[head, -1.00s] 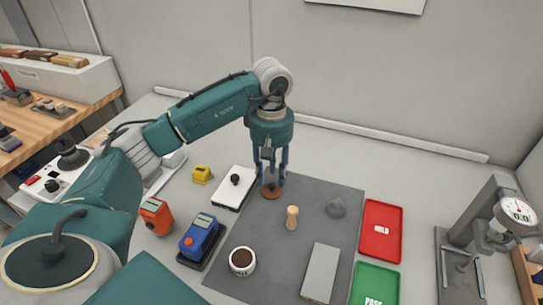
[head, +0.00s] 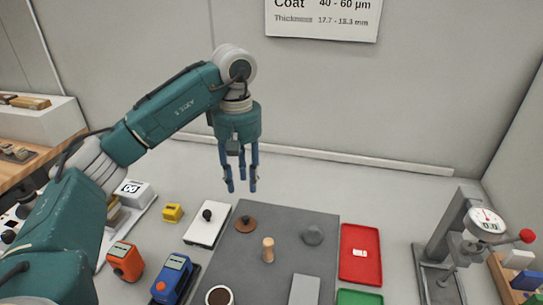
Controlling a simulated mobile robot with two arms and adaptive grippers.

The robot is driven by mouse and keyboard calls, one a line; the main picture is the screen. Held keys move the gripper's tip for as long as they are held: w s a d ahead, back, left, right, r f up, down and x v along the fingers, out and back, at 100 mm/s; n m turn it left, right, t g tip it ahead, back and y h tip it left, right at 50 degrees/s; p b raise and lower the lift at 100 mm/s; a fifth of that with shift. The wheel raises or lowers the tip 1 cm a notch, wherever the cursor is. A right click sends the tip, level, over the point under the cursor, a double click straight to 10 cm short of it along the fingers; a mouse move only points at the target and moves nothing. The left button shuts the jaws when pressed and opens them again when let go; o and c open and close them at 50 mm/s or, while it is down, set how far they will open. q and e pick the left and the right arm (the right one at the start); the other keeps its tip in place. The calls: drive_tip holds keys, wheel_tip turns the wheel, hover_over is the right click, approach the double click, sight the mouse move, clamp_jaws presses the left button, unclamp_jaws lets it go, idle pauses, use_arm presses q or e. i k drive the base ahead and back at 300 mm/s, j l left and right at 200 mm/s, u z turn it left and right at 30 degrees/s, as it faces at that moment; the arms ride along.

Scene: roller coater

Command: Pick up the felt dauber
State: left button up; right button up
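I cannot tell for sure which piece is the felt dauber. A brown round piece with a small knob (head: 245,223) lies at the back left of the grey mat (head: 225,265). A pale wooden peg with a rounded top (head: 268,249) stands upright on the mat, in front of it and to its right. A grey round piece (head: 313,235) sits at the mat's back right. My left gripper (head: 241,187) hangs pointing down, above and behind the brown piece. Its blue fingers are apart with nothing between them. My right gripper is out of view.
A red tray (head: 374,272) and a green tray (head: 360,298) lie right of the mat. A dial gauge stand (head: 455,240) stands farther right. A white plate with a black knob (head: 220,228), yellow, orange (head: 125,258) and blue devices, and a cup (head: 219,296) crowd the left and front.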

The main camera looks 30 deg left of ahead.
sight(268, 243)
drive_tip(key=k, duration=2)
